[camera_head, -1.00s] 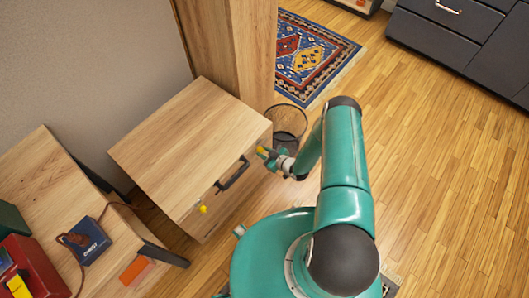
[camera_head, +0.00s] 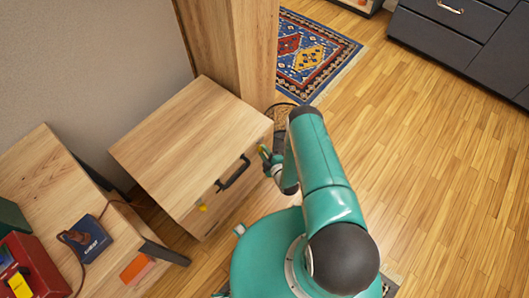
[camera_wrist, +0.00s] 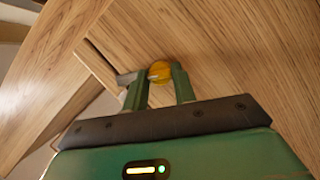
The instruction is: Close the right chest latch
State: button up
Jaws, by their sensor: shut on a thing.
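The wooden chest (camera_head: 180,150) stands beside the wall, with a dark handle (camera_head: 233,174) on its front. The yellow left latch (camera_head: 202,208) is at the left of the handle. The yellow right latch (camera_head: 262,149) is at the front's right end, partly hidden by my gripper (camera_head: 266,156). In the wrist view, my gripper (camera_wrist: 158,82) has its two green fingers on either side of the yellow latch knob (camera_wrist: 159,70), shut on it. A small grey metal piece (camera_wrist: 128,77) shows beside the knob. I cannot tell the latch's exact angle.
A low wooden table (camera_head: 45,180) at left holds a blue box (camera_head: 86,240) and a red case (camera_head: 38,262). A dark wire basket (camera_head: 281,112) stands behind my arm, near a patterned rug (camera_head: 312,52). The floor at right is clear.

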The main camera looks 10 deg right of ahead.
jog(key=n+t, duration=0.1)
jog(key=n, duration=0.1)
jog(key=n+t, duration=0.1)
jog(key=n, duration=0.1)
jog(key=shift+f+n, duration=0.2)
jog(key=shift+n, duration=0.2)
dwell(0.4)
jog(key=o, duration=1)
jog(key=v, duration=1.3)
jog(key=shift+s+f, duration=0.2)
jog(key=shift+s, duration=0.25)
